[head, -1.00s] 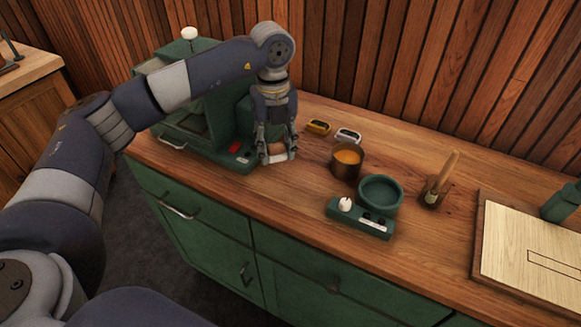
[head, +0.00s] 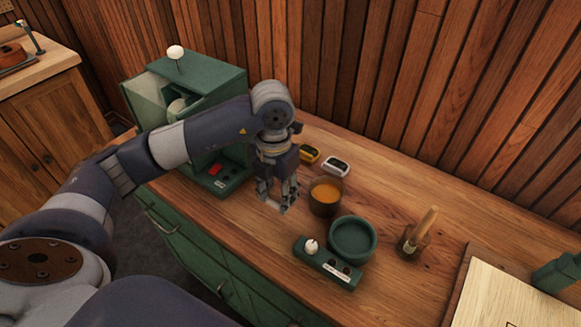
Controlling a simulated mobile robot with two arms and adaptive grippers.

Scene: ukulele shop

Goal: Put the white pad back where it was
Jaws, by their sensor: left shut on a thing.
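My left gripper (head: 278,205) points down above the wooden counter, between the green machine and the brown pot. It is shut on a small pale thing at its fingertips, which looks like the white pad (head: 275,207); the fingers hide most of it. Behind and to the right, a white-rimmed small tray with a dark inside (head: 335,167) lies on the counter beside a similar yellow one (head: 308,154). I cannot tell whether the gripped thing touches the counter. My right gripper is not in view.
The brown pot with orange contents (head: 325,197) stands just right of the gripper. A green round dish (head: 352,238), a green switch box (head: 327,263) and a brush in a holder (head: 416,237) stand farther right. The green machine (head: 213,83) is at the left.

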